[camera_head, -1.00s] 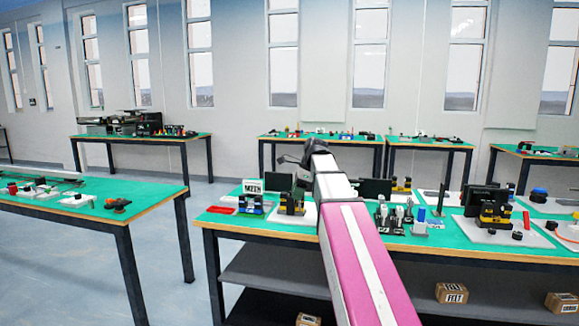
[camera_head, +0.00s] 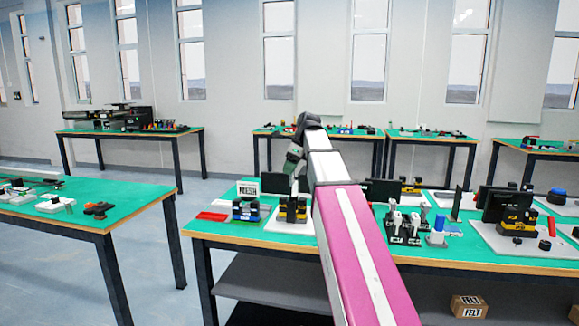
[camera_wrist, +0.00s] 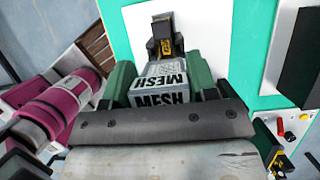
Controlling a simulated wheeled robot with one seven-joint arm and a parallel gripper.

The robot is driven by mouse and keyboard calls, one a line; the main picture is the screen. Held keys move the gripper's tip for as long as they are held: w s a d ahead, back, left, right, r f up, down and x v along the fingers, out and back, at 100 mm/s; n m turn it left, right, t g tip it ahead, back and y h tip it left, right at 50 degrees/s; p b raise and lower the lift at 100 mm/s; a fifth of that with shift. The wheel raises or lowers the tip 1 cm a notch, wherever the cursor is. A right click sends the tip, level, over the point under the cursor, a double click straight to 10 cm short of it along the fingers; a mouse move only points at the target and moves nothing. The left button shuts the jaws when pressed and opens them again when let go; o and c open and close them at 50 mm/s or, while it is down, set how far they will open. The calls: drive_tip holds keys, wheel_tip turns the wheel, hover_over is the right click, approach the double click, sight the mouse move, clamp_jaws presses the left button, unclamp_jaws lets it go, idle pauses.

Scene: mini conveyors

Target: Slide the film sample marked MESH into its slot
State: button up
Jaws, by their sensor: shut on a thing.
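The film sample marked MESH (camera_wrist: 162,84) is a grey block with dark lettering in the wrist view. My gripper (camera_wrist: 161,78) is shut on it, with a green finger on each side. In the head view my gripper (camera_head: 294,162) hangs above the left part of the near table; the sample cannot be made out there. A black and yellow device (camera_wrist: 165,40) on a white plate lies just beyond the sample in the wrist view. It seems to be the one below my gripper in the head view (camera_head: 292,209). Its slot is too small to tell.
The near green table (camera_head: 215,230) also bears a blue, yellow and black device (camera_head: 246,209) with a white sign (camera_head: 248,190), a red tray (camera_head: 212,216), and a rack of white-handled tools (camera_head: 404,224) to the right. A floor gap separates the left table (camera_head: 120,212).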

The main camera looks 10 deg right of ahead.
drive_tip(key=shift+f, duration=0.1)
hover_over(287, 199)
drive_tip(key=d, duration=0.1)
drive_tip(key=shift+d+f, duration=0.15)
drive_tip(key=shift+f, duration=2.15)
drive_tip(key=shift+f, duration=2.75)
drive_tip(key=o, duration=1)
drive_tip(key=v, duration=1)
drive_tip(key=shift+d+r, duration=0.25)
drive_tip(key=shift+r, duration=0.05)
drive_tip(key=shift+s, duration=0.15)
